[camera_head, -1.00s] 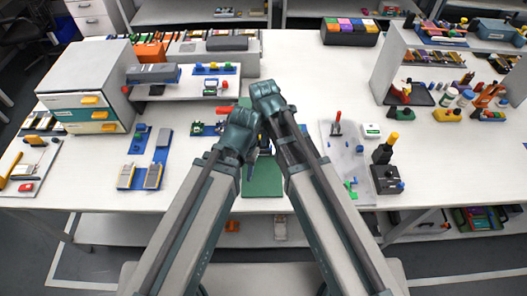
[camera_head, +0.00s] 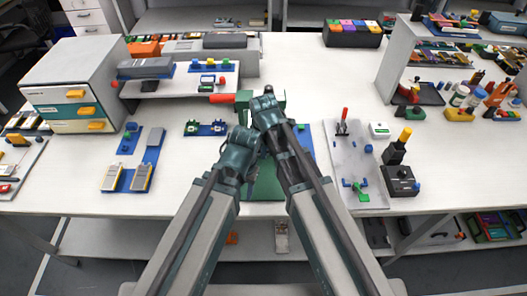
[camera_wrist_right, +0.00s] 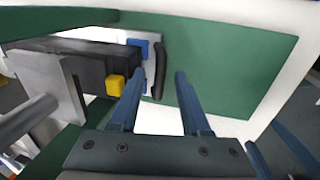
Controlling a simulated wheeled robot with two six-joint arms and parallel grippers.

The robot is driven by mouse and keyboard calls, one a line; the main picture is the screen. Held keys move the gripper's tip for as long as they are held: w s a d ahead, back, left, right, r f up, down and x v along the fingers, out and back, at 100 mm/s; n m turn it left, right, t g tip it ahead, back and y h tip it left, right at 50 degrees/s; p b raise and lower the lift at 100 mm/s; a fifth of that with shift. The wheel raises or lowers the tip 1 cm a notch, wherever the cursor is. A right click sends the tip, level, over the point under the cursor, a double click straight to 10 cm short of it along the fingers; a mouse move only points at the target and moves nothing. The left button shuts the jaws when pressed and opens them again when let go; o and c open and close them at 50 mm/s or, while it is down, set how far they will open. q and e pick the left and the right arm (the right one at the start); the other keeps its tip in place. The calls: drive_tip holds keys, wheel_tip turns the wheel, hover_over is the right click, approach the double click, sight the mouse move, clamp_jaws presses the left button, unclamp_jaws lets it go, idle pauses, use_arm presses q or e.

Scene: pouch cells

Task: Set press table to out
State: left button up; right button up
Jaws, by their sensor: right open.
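The press shows in the head view as a green frame (camera_head: 243,97) with a red lever (camera_head: 222,98) sticking out left. My arms hide most of it, including its table. In the right wrist view a dark block (camera_wrist_right: 85,68) bears a yellow piece (camera_wrist_right: 115,85) and a blue piece (camera_wrist_right: 137,46). A black curved handle (camera_wrist_right: 160,70) stands upright between and just beyond my right gripper's (camera_wrist_right: 156,82) fingertips. The fingers are open and no contact can be seen. I cannot tell for sure whether this handle belongs to the press table. My left gripper (camera_head: 245,165) is low beside the right arm, its jaws unclear.
A grey board (camera_head: 350,155) with a red-handled clamp and a black box (camera_head: 401,181) stand to the right.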

clamp_jaws()
idle(1.4)
